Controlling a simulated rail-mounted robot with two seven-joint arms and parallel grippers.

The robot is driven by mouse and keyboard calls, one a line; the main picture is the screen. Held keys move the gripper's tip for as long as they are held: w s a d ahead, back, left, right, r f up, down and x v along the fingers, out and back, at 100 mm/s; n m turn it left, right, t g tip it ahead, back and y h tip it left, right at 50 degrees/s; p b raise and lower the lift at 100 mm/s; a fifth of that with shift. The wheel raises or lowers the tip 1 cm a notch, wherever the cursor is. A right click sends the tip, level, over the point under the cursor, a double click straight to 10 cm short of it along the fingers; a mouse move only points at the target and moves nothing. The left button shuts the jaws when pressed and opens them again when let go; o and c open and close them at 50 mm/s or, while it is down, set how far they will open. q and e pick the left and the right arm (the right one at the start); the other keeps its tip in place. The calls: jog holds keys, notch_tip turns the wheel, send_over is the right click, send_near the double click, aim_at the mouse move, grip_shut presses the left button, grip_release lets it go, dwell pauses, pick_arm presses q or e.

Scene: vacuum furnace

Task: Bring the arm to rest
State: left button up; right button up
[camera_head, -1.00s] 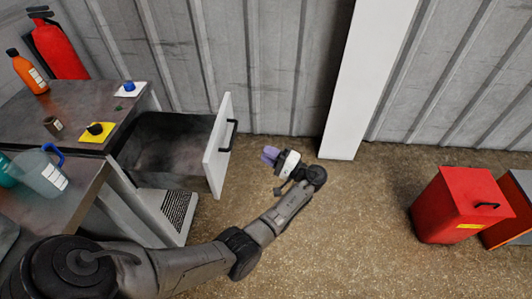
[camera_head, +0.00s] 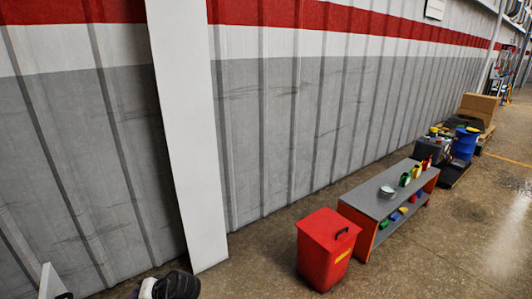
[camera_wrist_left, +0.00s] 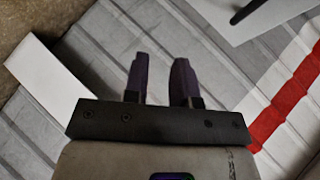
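My left gripper shows in the left wrist view (camera_wrist_left: 160,80) with its two dark purple fingers apart and nothing between them. In the head view only the white and black wrist part of my left arm shows at the bottom edge, left of centre, and the fingers are out of frame. My right arm and gripper are in neither view.
A white panel edge (camera_head: 52,283) with a black handle is at the bottom left. A white post (camera_head: 185,130) stands against the corrugated wall (camera_head: 290,120). A red bin (camera_head: 325,250) and a low bench (camera_head: 375,200) stand right. The floor (camera_head: 450,260) right of the bench is clear.

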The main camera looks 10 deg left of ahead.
pick_arm(q)
jog(key=d+r+m+t+h+p, duration=0.2)
jog(key=d+r+t+h+p, duration=0.45)
jog(key=r, duration=0.65)
jog(key=s+d+r+m+t+h+p, duration=0.35)
jog(key=s+d+r+p, duration=0.45)
jog(key=d+r+p, duration=0.5)
jog(key=s+r+g+p, duration=0.2)
jog(key=s+r+p, duration=0.3)
jog(key=s+p, duration=0.3)
jog(key=s+d+r+g+h+p, duration=0.1)
jog(key=s+r+g+p, duration=0.1)
jog(key=s+r+p, duration=0.3)
jog(key=s+r+g+p, duration=0.2)
jog(key=s+r+p, duration=0.4)
jog(key=s+p, duration=0.7)
jog(key=m+p, duration=0.1)
jog(key=p, duration=0.6)
jog(key=shift+d+h+p, duration=0.35)
jog(key=shift+d+h, duration=0.05)
